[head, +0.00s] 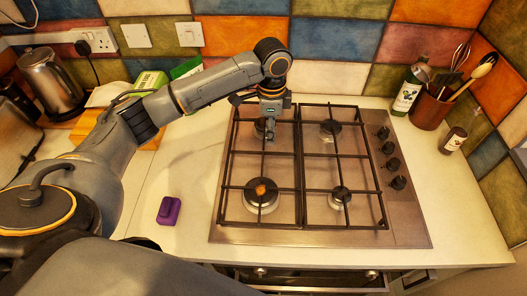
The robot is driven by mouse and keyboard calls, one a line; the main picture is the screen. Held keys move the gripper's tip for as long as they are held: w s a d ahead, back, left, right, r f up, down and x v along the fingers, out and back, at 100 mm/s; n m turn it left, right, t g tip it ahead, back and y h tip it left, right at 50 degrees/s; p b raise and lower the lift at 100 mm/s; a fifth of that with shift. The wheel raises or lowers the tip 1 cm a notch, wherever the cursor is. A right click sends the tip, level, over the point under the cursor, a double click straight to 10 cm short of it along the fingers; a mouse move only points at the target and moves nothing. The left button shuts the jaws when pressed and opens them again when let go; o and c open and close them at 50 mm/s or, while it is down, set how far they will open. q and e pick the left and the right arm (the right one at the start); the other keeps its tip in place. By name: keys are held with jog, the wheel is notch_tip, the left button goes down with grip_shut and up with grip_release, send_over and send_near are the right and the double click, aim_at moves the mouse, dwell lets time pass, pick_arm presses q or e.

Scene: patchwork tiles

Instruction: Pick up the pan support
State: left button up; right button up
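The pan support is a black metal grate on the steel gas hob (418,225). Two grates lie side by side: a left one (262,187) and a right one (337,187). Both lie flat over the burners. My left gripper (270,137) points down at the back of the left grate, close to its bars. I cannot tell whether it touches them. Its fingers are small and dark here, so their opening is unclear. The gripper and wrist hide part of the back left burner. My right gripper is not in view.
Control knobs (393,165) line the hob's right side. A bottle (409,90), a utensil pot (429,110) and a small jar (453,140) stand at right. A purple object (169,210) lies on the counter left of the hob. A kettle (50,83) stands far left. The tiled wall is behind.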

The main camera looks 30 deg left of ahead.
pick_arm(q)
send_over(270, 153)
notch_tip(270, 153, down, 4)
jog(key=shift+a+f+p, duration=0.1)
jog(key=shift+f+p, duration=0.1)
jog(key=shift+p, duration=0.15)
notch_tip(270, 153, down, 4)
jog(key=shift+f+p, duration=0.1)
jog(key=shift+p, duration=0.95)
jog(key=shift+f, duration=0.55)
grip_shut()
jog(key=shift+w+r, duration=0.1)
jog(key=shift+r, duration=0.05)
